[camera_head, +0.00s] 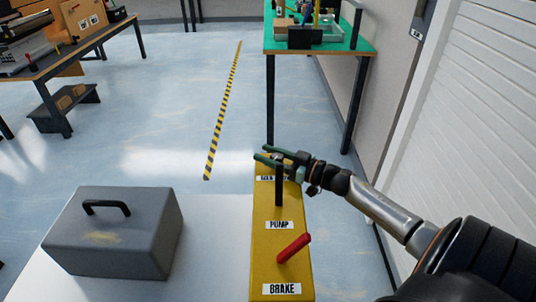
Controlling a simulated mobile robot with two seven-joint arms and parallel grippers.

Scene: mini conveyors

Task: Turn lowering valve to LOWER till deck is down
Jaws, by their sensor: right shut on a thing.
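A yellow control panel (266,212) runs along the right side of a pale flat surface, with labels reading PUMP and BRAKE. A third label at its far end is partly covered and hard to read; the lowering valve there is mostly hidden by my gripper. My right gripper (269,154), with green fingers, is at that far end, shut on what appears to be the lowering valve. A black upright pump lever (279,190) stands just in front of the gripper. A red brake lever (294,248) leans right nearer me. My left gripper is not in view.
A grey toolbox (112,240) with a black handle sits on the pale surface (215,250), left of the panel. A green-topped table (370,46) stands beyond, and a white ribbed wall (480,110) is at right. Open floor with a striped line lies ahead.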

